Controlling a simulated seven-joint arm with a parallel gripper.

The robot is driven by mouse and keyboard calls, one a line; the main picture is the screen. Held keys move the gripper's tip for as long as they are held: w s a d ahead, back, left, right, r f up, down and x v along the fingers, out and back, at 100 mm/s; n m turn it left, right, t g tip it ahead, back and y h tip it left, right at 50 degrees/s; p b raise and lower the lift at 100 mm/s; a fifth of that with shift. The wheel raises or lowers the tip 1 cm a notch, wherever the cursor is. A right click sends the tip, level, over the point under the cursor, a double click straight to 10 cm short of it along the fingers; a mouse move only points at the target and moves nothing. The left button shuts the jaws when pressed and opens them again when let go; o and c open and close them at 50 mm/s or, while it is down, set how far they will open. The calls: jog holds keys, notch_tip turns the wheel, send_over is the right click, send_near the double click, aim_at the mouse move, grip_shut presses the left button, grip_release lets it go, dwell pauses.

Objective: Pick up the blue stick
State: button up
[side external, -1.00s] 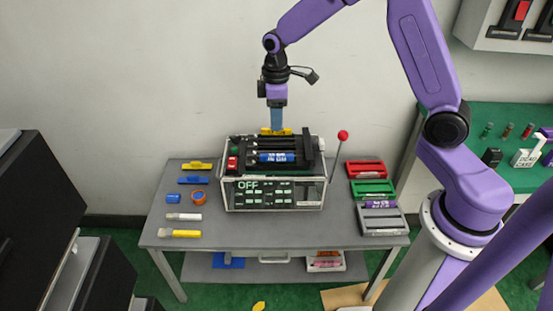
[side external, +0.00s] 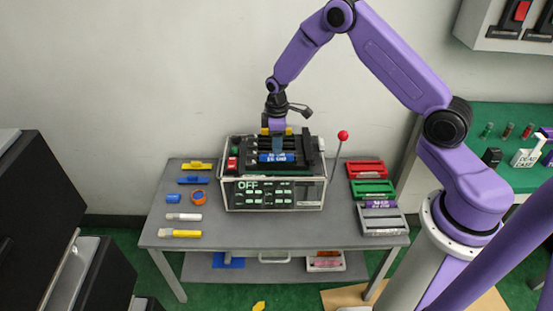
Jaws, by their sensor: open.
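The blue stick (side external: 290,158), a short cylinder with white lettering, lies across the front of the dark rack on top of the clear-sided machine (side external: 325,190). My gripper (side external: 277,147) points straight down over the rack, with its fingertips low at the stick's middle. It is open. I cannot tell whether the fingers touch the stick or straddle it. The fingers cover a little of the rack behind the stick.
A red-knobbed lever (side external: 343,135) rises at the machine's right. Red, green and grey trays (side external: 372,189) line the table's right side. Small blue, yellow, white and orange items (side external: 193,181) lie on the left. The table's front strip is clear.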

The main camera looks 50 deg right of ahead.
aim_at(277, 160)
jog(key=shift+w+d+f, duration=0.1)
jog(key=shift+w+f, duration=0.05)
jog(key=shift+f, duration=1.5)
jog(key=shift+w+f, duration=0.1)
jog(key=shift+f, duration=1.55)
grip_shut()
